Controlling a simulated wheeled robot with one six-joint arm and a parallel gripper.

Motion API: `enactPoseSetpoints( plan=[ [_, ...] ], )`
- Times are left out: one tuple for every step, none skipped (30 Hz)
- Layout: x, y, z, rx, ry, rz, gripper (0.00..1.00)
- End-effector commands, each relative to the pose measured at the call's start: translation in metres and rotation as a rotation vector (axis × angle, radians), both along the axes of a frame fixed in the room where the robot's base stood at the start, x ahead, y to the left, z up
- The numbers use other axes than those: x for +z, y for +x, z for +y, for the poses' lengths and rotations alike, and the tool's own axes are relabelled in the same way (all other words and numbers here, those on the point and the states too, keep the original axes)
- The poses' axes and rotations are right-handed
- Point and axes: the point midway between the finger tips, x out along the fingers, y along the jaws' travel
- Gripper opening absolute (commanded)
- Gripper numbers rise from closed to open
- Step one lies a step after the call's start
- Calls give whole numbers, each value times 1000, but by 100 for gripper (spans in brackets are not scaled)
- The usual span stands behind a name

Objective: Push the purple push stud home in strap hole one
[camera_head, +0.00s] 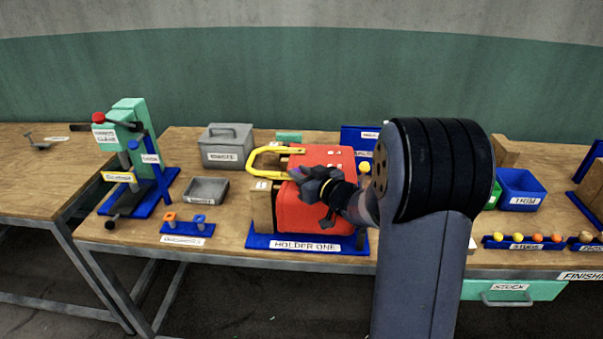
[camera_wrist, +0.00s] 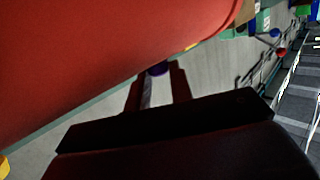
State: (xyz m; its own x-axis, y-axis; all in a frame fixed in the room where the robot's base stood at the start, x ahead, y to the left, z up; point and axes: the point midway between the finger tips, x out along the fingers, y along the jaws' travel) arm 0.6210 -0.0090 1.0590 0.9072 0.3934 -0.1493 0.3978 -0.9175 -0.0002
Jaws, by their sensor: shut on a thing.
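A red case (camera_head: 312,208) with a yellow handle (camera_head: 265,160) sits in the blue stand labelled HOLDER ONE (camera_head: 262,241). My gripper (camera_head: 318,180) is in front of the case's upper part. In the wrist view the jaws (camera_wrist: 157,82) are shut on the purple push stud (camera_wrist: 158,69), whose small rounded end shows between the fingertips. The red curved surface (camera_wrist: 100,60) lies close beyond the stud. I cannot tell whether the stud touches it. Strap hole one cannot be made out in either view.
A green press (camera_head: 130,145) with a red knob stands at the left. A grey box (camera_head: 227,150), a grey tray (camera_head: 207,190) and a small blue rack (camera_head: 187,230) lie between it and the holder. A blue bin (camera_head: 520,188) and stud rack (camera_head: 525,243) are at the right.

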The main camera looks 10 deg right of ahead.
Motion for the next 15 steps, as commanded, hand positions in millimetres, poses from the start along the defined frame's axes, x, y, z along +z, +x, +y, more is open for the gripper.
enactPoseSetpoints(
  plan=[
    [-3, 0, 0, 0, 0, 0, 1],
    [-3, 0, 0, 0, 0, 0, 1],
    [-4, 0, 0, 0, 0, 0, 1],
    [-5, 0, 0, 0, 0, 0, 1],
    [-6, 0, 0, 0, 0, 0, 1],
    [-7, 0, 0, 0, 0, 0, 1],
    [-7, 0, 0, 0, 0, 0, 1],
    [-6, 0, 0, 0, 0, 0, 24],
    [-6, 0, 0, 0, 0, 0, 27],
    [-6, 0, 0, 0, 0, 0, 30],
    [-6, 0, 0, 0, 0, 0, 32],
    [-6, 0, 0, 0, 0, 0, 35],
    [-6, 0, 0, 0, 0, 0, 38],
    [-6, 0, 0, 0, 0, 0, 40],
    [-6, 0, 0, 0, 0, 0, 44]
  ],
)
